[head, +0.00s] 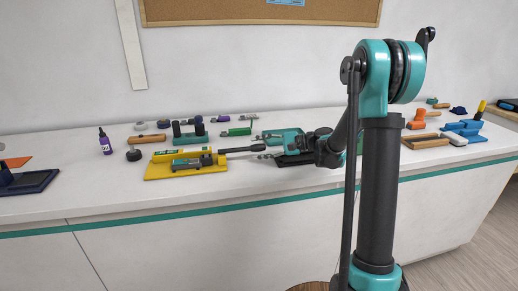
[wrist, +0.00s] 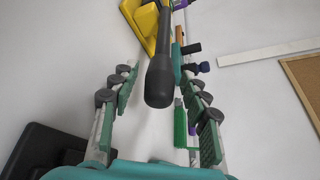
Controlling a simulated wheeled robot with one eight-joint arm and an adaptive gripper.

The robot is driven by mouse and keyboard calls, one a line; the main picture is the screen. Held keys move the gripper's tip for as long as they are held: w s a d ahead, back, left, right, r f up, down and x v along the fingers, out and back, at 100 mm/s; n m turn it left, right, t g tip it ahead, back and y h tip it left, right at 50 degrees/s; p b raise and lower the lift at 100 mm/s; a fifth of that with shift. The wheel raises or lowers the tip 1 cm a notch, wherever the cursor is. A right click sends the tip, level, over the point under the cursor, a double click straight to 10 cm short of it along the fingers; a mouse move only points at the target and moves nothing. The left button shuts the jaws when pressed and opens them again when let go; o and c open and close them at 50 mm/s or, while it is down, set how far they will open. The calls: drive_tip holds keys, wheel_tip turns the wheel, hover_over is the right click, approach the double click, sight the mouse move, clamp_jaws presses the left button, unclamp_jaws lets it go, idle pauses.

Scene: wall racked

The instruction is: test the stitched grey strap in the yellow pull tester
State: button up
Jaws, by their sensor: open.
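The yellow pull tester (head: 155,172) lies on the bench left of my arm in the head view, with a green and grey mechanism on top. Its black lever handle (head: 242,149) sticks out to the right toward my gripper (head: 265,148). In the wrist view the yellow body (wrist: 143,22) is at the top, and the black handle (wrist: 159,80) points down between the two fingers of my gripper (wrist: 160,90). The fingers are open, with a gap on both sides of the handle. I cannot make out the stitched grey strap in either view.
A green-handled tool (head: 236,132) lies behind the handle. A wooden tray (head: 425,141) is to the right.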

drive_tip(key=shift+a, duration=0.1)
clamp_jaws()
idle(0.3)
drive_tip(key=shift+r, duration=0.15)
drive_tip(key=shift+r+h, duration=0.7)
drive_tip(key=shift+r, duration=0.1)
drive_tip(key=a+r+h, duration=0.1)
drive_tip(key=r+h, duration=0.1)
drive_tip(key=a+r+n+h, duration=0.1)
drive_tip(key=r, duration=0.1)
drive_tip(key=s+a+r+h, duration=0.1)
drive_tip(key=r+h, duration=0.1)
drive_tip(key=r, duration=0.1)
drive_tip(key=shift+n+t+h, duration=0.3)
drive_tip(key=shift+n, duration=0.1)
drive_tip(key=s+a+r+n+t+h, duration=0.1)
drive_tip(key=s+a+r+h, duration=0.1)
drive_tip(key=a+r+h, duration=0.3)
drive_tip(key=shift+a+t+h, duration=0.4)
drive_tip(key=shift+a+h, duration=0.8)
drive_tip(key=shift+a, duration=0.1)
drive_tip(key=shift+r, duration=0.1)
